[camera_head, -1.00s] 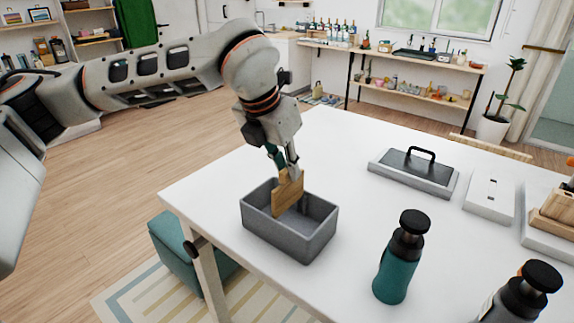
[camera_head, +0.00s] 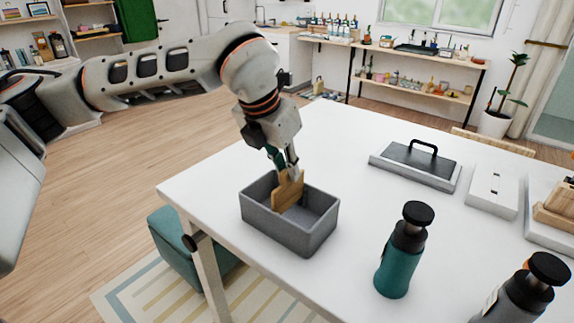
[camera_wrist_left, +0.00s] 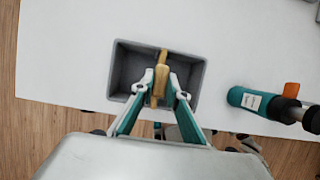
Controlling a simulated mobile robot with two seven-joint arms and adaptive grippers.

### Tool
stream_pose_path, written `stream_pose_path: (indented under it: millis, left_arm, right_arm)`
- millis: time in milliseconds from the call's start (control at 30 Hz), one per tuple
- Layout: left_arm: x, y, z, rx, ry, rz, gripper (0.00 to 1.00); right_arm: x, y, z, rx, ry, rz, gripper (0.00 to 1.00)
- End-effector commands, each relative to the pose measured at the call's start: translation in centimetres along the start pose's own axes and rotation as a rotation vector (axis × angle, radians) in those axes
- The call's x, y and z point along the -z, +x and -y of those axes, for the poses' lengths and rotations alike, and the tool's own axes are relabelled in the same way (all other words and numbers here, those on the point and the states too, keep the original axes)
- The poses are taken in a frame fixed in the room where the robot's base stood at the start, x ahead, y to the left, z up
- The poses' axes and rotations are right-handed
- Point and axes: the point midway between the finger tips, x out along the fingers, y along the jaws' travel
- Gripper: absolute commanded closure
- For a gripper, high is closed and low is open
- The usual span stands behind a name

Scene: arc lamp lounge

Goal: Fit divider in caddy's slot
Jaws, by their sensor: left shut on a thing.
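The divider (camera_head: 288,192) is a thin light-wood panel, standing upright with its lower part inside the caddy. The caddy (camera_head: 262,222) is an open grey box near the table's left corner. My left gripper (camera_head: 285,171) is above the caddy, shut on the divider's top edge. In the left wrist view, the divider (camera_wrist_left: 161,72) is between the fingertips (camera_wrist_left: 159,97) and runs across the middle of the caddy (camera_wrist_left: 119,72). The slot and the divider's lower edge are hidden, so I cannot tell whether it is seated. My right gripper is out of view.
A teal bottle (camera_head: 399,262) stands right of the caddy and a grey bottle (camera_head: 519,297) further right. A grey tray with a black handle (camera_head: 415,166), a white plate (camera_head: 492,192) and wooden pieces (camera_head: 556,208) lie behind. The white table (camera_head: 340,150) is clear around the caddy.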

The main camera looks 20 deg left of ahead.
Motion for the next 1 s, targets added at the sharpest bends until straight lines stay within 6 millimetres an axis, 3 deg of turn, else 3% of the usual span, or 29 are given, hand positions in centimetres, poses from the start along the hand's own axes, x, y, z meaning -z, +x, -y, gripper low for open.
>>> stream_pose_path:
  millis: [1000]
  left_arm:
    - [0.9, 2.2, 0.0, 0.0, -0.001, 0.0, 1.0]
  right_arm:
    - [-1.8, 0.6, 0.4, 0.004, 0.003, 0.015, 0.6]
